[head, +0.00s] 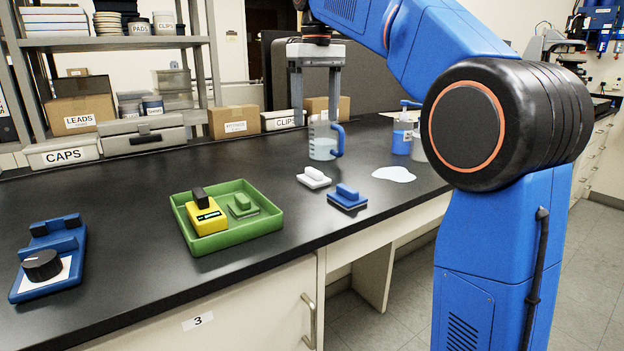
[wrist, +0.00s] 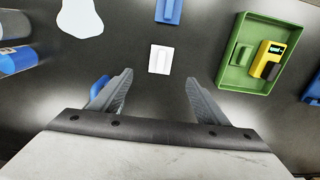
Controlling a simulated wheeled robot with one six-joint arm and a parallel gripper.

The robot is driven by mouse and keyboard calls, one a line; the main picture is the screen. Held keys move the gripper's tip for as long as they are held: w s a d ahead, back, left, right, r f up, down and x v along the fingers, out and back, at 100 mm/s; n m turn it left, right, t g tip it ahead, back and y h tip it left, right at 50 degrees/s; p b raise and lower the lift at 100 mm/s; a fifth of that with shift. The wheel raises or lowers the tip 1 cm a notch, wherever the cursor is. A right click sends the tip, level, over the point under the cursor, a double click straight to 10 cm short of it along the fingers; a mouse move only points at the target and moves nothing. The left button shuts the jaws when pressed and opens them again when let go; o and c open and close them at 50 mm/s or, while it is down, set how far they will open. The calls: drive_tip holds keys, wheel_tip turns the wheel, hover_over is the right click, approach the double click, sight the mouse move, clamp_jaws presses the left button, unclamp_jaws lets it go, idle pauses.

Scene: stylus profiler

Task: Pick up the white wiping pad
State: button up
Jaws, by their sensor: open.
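The white wiping pad (head: 314,178) lies flat on the black bench top, with a raised grip on its upper side. In the wrist view the white pad (wrist: 161,59) lies just beyond the gap between the fingertips, roughly centred. My gripper (head: 316,122) points down above the bench, behind the pad as the head camera sees it. Its two fingers are spread with nothing between them in the wrist view (wrist: 159,78). The pad is apart from both fingers and fully visible.
A blue pad (head: 347,197) lies beside the white one, near a pale puddle (head: 393,174). A jug with a blue handle (head: 337,142) stands close to my gripper. A green tray (head: 246,236) holds a yellow device (head: 206,218). Blue-liquid bottle (head: 402,137) stands right.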

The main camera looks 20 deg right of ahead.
hover_over(314, 170)
drive_tip(key=f, duration=0.9)
drive_tip(key=shift+s+d+f, duration=0.15)
drive_tip(key=shift+s+f, duration=0.05)
drive_tip(key=shift+f, duration=0.05)
drive_tip(key=shift+w+a+f, duration=0.1)
drive_tip(key=shift+f, duration=1.25)
drive_tip(key=shift+w+a+f, duration=0.1)
drive_tip(key=shift+f, duration=1.2)
drive_tip(key=c, duration=1.1)
